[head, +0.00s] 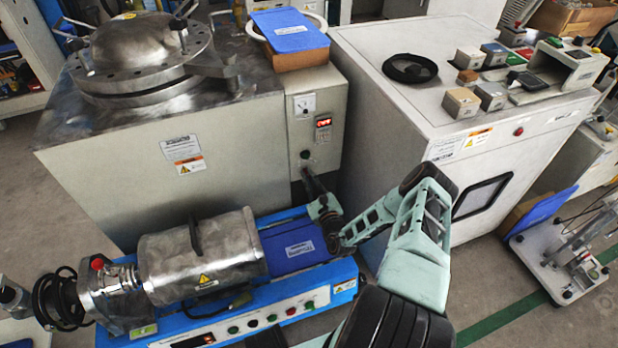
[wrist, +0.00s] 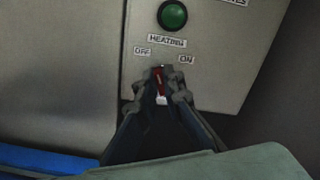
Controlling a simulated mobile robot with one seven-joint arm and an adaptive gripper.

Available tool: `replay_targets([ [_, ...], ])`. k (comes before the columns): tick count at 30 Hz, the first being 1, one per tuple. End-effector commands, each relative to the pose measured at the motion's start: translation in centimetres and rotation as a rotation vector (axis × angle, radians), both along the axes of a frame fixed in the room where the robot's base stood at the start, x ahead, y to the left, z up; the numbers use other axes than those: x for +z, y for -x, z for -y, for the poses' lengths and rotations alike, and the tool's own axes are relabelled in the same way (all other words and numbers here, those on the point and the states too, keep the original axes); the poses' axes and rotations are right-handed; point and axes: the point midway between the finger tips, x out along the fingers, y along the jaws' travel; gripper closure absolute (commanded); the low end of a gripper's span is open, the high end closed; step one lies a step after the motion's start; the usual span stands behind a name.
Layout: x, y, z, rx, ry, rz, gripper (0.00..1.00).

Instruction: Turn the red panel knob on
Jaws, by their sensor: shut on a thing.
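The red panel knob (wrist: 159,79) shows in the wrist view on the grey control panel (wrist: 205,80), below the HEATING label (wrist: 167,41). It stands nearly upright in the picture, its top leaning slightly left, with a white piece at its lower end. The OFF label (wrist: 142,51) is up and left of it, the ON label (wrist: 186,60) up and right. My gripper (wrist: 160,86) is shut on the knob, a finger on each side. In the head view my gripper (head: 308,174) reaches the panel's lower part and hides the knob.
A green lamp (wrist: 172,15) sits above the knob. In the head view a red digital display (head: 323,122) is higher on the panel. A steel cylinder machine (head: 197,258) on a blue base stands in front, below my gripper. A white cabinet (head: 400,140) stands close on the right.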

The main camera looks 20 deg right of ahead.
Motion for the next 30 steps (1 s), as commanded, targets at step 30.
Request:
replay_targets([
  [30,-0.06,-0.01,0.45,-0.002,-0.843,0.003,1.0],
])
